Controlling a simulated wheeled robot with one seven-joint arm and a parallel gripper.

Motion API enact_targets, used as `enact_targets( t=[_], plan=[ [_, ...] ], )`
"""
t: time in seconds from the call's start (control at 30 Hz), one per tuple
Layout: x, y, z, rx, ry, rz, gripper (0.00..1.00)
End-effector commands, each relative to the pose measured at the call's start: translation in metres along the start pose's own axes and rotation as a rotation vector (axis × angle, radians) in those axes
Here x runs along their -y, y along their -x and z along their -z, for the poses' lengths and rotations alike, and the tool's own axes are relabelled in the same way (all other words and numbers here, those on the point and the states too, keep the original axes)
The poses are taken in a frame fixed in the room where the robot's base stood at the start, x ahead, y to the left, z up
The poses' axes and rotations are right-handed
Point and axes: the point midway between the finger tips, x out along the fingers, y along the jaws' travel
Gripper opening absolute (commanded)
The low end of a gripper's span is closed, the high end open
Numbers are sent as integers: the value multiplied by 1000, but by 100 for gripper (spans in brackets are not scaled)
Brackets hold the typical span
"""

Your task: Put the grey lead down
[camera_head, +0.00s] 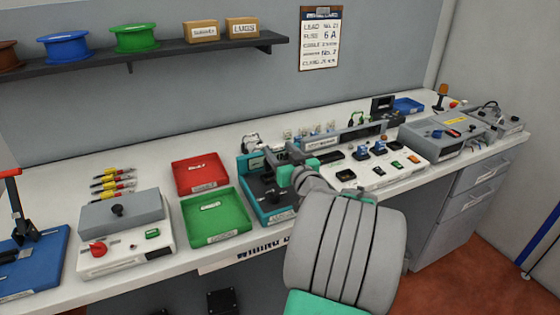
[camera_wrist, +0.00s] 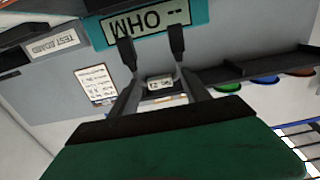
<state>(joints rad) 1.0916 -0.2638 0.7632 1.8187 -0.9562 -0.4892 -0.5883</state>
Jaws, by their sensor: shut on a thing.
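My gripper (camera_head: 270,156) is over the teal tester (camera_head: 256,205) on the bench; its fingers show in the wrist view (camera_wrist: 151,48) with a gap between them. The tester's "OHM" display (camera_wrist: 150,24) is close beyond the fingertips. A small pale tag with dark print (camera_wrist: 161,83) shows between the fingers and appears to belong to the grey lead they are shut on. The lead itself is too small and hidden to make out, and I cannot tell whether it touches the tester.
A grey box device (camera_head: 125,240) stands further left. A test board (camera_head: 375,175) is close on the right. Bare bench shows behind the red tray.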

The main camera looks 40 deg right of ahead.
Motion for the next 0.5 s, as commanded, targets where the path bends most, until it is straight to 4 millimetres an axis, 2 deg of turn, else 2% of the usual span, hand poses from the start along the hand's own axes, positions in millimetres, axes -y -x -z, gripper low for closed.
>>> enact_targets(
  t=[0.17,0.3,0.33,0.37,0.5],
  plan=[
    [-6,-13,-17,0,-1,1,6],
    [-7,-15,-44,0,-3,0,6],
    [-7,-15,-46,0,-1,0,6],
    [-7,-15,-47,-1,1,0,0],
    [-7,-15,-45,-2,2,0,0]
  ],
)
